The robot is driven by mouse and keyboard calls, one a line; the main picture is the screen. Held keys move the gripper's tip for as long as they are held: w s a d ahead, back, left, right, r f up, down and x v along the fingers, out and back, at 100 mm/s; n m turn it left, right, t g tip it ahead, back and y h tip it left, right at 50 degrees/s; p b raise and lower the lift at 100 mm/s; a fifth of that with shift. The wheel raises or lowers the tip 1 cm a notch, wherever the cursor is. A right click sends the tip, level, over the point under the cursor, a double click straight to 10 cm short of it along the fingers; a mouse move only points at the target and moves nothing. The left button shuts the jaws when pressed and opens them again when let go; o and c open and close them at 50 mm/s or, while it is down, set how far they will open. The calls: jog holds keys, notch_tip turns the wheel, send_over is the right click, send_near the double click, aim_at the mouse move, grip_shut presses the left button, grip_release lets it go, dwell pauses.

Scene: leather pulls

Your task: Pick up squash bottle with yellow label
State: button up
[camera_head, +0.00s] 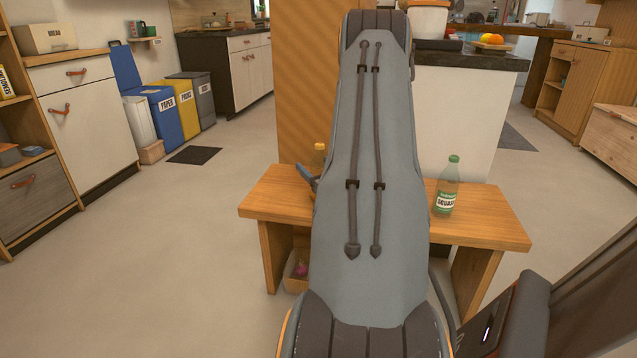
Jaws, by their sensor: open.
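A bottle with a yellow-orange top (319,156) stands at the left part of the wooden bench. My arm hides most of it, and I cannot see its label. A second bottle (446,187), clear green with a green cap and a green-and-white label reading "SQUASH", stands upright on the right part of the bench. My gripper (307,175) is mostly hidden behind my arm; a dark blue finger-like part shows just left of the yellow-topped bottle. It is open. I cannot tell whether it touches that bottle.
The wooden bench (275,202) stands before an orange-brown panel (310,80) and a white counter (455,115). A box (296,272) sits under the bench. Drawers (85,120) and bins (165,115) stand left.

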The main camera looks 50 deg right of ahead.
jog(key=shift+w+d, duration=0.15)
jog(key=shift+w, duration=0.3)
jog(key=c, duration=1.3)
jog(key=shift+c, duration=0.6)
jog(key=shift+r, duration=0.1)
